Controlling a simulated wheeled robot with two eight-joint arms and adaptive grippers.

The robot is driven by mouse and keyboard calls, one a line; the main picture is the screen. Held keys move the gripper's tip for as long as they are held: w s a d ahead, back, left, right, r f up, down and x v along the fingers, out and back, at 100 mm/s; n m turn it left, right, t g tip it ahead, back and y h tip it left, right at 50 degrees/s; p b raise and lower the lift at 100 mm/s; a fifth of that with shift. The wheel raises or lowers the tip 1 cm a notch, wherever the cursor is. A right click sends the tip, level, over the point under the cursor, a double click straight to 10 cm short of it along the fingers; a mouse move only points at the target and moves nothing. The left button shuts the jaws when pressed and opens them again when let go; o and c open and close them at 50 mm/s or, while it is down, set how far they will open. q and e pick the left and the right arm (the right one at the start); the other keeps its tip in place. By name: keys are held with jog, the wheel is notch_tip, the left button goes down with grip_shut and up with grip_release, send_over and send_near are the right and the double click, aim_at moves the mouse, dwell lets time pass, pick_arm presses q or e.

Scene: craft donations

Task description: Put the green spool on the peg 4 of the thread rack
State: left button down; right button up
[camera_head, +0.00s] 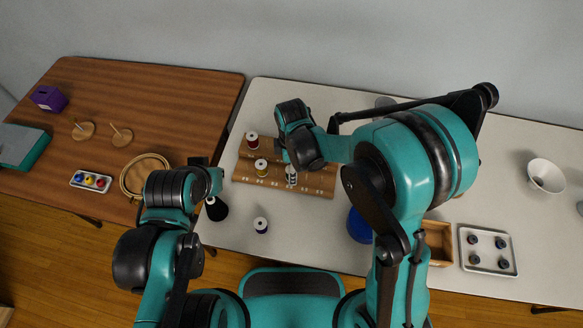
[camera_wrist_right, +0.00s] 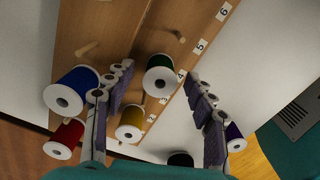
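The green spool (camera_wrist_right: 160,80) is at the front row of the wooden thread rack (camera_wrist_right: 113,20), beside the label 4 (camera_wrist_right: 181,75). It faces the camera end-on, and no peg shows at its spot; I cannot tell how far down it sits. My right gripper (camera_wrist_right: 158,82) is open, one finger on each side of the spool with small gaps. In the head view my right gripper is over the rack (camera_head: 317,191), largely hidden by its arm, and the spool (camera_head: 291,180) shows below it. My left gripper (camera_head: 212,181) is left of the rack, its fingers unclear.
Yellow (camera_wrist_right: 130,122), blue (camera_wrist_right: 70,90) and red (camera_wrist_right: 65,138) spools stand on the rack. Bare pegs (camera_wrist_right: 178,37) show farther along. A purple spool (camera_head: 261,225) and a black spool (camera_head: 216,208) stand in front of the rack. A blue object (camera_head: 359,225) is to the right.

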notch_tip(320, 180, up, 12)
jog(key=s+d+r+m+t, duration=0.2)
jog(key=s+d+m, duration=0.3)
jog(key=d+m, duration=0.4)
jog(key=s+d+r+m+t, duration=0.2)
jog(key=s+d+m+t, duration=0.3)
jog(key=d+m, duration=0.3)
jog(key=shift+s+d+m, duration=0.35)
jog(key=shift+d+m, duration=0.05)
jog(key=shift+m, duration=0.6)
